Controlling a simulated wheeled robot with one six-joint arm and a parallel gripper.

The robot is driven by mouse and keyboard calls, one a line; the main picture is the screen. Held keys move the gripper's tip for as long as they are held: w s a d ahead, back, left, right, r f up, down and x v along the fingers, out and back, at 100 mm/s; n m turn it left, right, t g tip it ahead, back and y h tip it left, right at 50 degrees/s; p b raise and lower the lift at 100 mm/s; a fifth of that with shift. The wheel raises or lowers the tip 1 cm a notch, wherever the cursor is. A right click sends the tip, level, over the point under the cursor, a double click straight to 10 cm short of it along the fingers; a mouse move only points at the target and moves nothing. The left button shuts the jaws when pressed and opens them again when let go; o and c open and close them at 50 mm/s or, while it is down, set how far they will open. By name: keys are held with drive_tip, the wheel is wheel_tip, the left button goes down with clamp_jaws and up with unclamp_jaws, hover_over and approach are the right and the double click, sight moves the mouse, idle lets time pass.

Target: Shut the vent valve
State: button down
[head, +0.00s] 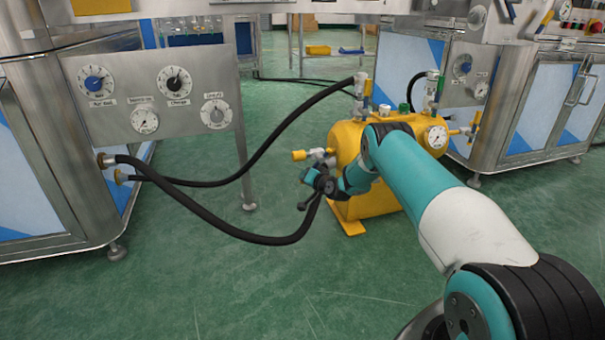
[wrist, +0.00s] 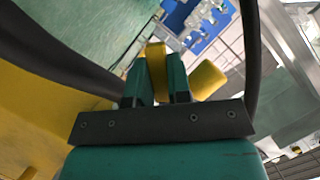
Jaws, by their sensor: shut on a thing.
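A yellow tank (head: 345,150) stands on the floor with several valves and a pressure gauge (head: 436,137). A yellow valve handle (head: 299,155) sticks out at its left end, close above my gripper (head: 312,183). In the wrist view, my gripper (wrist: 160,78) has its two dark green fingers closed on a narrow yellow piece (wrist: 156,62), seemingly a valve handle. A yellow block (wrist: 207,80) sits just right of the fingers. No label shows which fitting is the vent valve. The gripped part is hidden by my gripper in the head view.
Black hoses (head: 225,232) run from the left steel machine (head: 60,130) to the tank, and pass close to my gripper. A panel with dials (head: 165,95) stands at left. Another steel machine (head: 540,110) is at right. The green floor in front is clear.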

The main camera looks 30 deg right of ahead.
drive_tip(key=shift+s+d+f+n+g+h+p, duration=0.3)
drive_tip(key=shift+d+n+h, duration=0.3)
drive_tip(key=shift+d+n, duration=0.3)
drive_tip(key=shift+s+d+f+n+g+h+p, duration=0.2)
drive_tip(key=shift+d+f+n+g+h, duration=0.15)
drive_tip(key=shift+d+n+h, duration=0.55)
drive_tip(key=shift+s+d+f+n+g+h+p, duration=0.15)
drive_tip(key=shift+s+d+f+n+g+h, duration=0.2)
drive_tip(key=shift+d+n, duration=0.55)
drive_tip(key=shift+w+a+n, duration=0.1)
drive_tip(key=shift+n, duration=0.2)
drive_tip(key=c, duration=1.1)
unclamp_jaws()
drive_tip(key=shift+o, duration=0.2)
drive_tip(key=p+v, duration=0.9)
drive_tip(key=v, duration=0.8)
drive_tip(key=shift+s, duration=0.2)
